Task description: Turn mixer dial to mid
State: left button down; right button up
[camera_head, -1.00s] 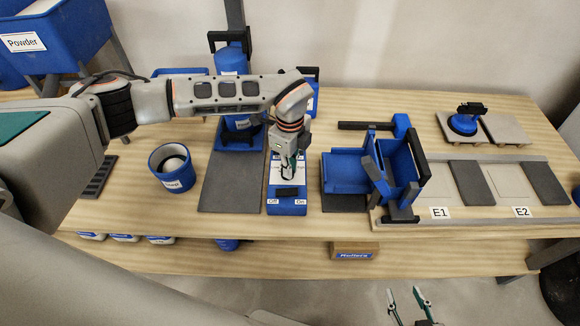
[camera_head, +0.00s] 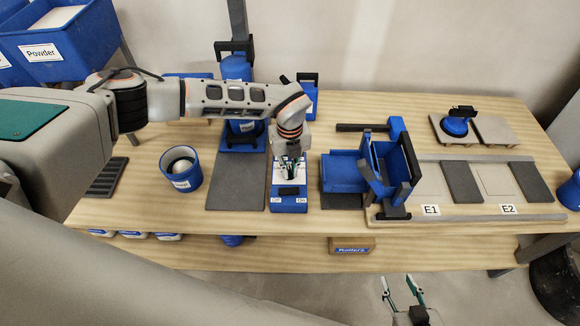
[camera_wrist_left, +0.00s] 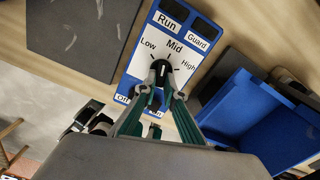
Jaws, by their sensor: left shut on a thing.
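The mixer control panel (camera_head: 290,206) is a blue box with a white face on the workbench, marked Off and On at its front edge. In the left wrist view the panel (camera_wrist_left: 197,55) shows Run, Guard, Low, Mid and High labels. The black dial (camera_wrist_left: 161,70) sits below Mid, its white mark pointing roughly toward Mid. My left gripper (camera_wrist_left: 161,90) is shut on the dial, a fingertip on each side; in the head view it (camera_head: 288,172) hides the dial. My right gripper (camera_head: 404,291) is open and empty, below the bench's front edge.
A grey mat (camera_head: 235,185) lies left of the panel, and a blue bucket (camera_head: 181,170) stands beyond it. A blue hinged bin (camera_head: 345,172) is close on the right. Tile stations E1 and E2 (camera_head: 470,217) lie farther right.

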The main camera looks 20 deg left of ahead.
pick_arm(q)
jog(key=shift+s+m+p, duration=0.1)
jog(key=shift+m+p, duration=0.35)
jog(key=shift+m, duration=1.05)
pick_arm(e)
jog(key=shift+w+r, duration=0.15)
jog(key=shift+r, duration=0.4)
jog(key=shift+w+r, duration=0.15)
jog(key=shift+r, duration=0.4)
pick_arm(q)
jog(key=shift+a+f, duration=0.1)
pick_arm(e)
jog(key=shift+s+f, duration=0.1)
jog(key=shift+f, duration=0.1)
pick_arm(q)
jog(key=c, duration=2.1)
grip_release()
jog(key=shift+c, duration=0.2)
notch_tip(320, 180, up, 12)
pick_arm(e)
jog(key=shift+r, duration=0.1)
